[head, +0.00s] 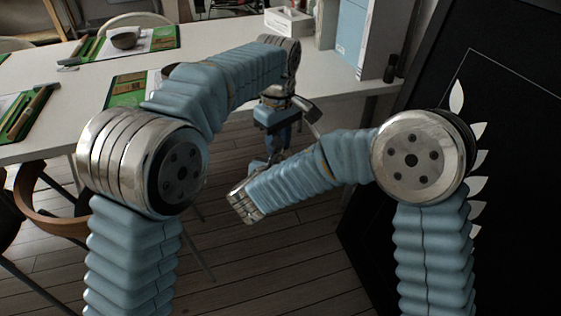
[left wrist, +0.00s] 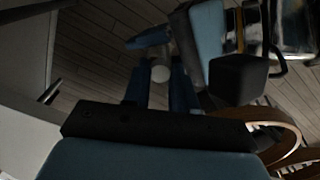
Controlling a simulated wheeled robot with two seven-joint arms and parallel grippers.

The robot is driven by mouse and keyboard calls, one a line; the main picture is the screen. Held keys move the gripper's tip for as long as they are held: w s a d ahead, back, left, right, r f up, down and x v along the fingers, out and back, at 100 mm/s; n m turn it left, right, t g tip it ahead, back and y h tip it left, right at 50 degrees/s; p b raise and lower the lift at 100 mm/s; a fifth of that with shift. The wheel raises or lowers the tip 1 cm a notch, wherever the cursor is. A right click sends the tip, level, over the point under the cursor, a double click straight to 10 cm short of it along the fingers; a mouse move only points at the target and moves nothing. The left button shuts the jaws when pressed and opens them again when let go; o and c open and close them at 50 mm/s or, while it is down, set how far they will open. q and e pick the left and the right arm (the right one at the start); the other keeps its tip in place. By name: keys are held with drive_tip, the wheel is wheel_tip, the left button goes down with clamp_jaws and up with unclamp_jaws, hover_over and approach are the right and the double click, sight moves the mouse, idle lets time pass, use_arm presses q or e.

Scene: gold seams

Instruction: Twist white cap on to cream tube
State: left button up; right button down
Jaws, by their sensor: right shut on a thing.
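My left gripper (head: 279,140) hangs fingers-down past the far end of my left arm, small and dark in the head view. In the left wrist view its two dark blue fingers (left wrist: 160,75) stand apart, with a round white thing (left wrist: 160,73), apparently the white cap, between them. I cannot tell whether they touch it. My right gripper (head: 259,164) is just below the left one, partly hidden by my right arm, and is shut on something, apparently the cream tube. The tube itself is not clearly visible. A blue part of my right gripper (left wrist: 150,38) shows beyond the white thing.
A white table (head: 220,125) at the left and back bears green mats (head: 125,92), a bowl (head: 125,39) and a white box (head: 288,20). A brown chair (head: 62,218) stands at the left. A black panel (head: 500,100) stands at the right. Wooden floor lies below the arms.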

use_arm(q)
clamp_jaws()
drive_tip(key=m, duration=0.7)
drive_tip(key=shift+a, duration=0.1)
drive_tip(key=m, duration=0.5)
drive_tip(key=shift+m, duration=0.3)
drive_tip(key=m, duration=0.3)
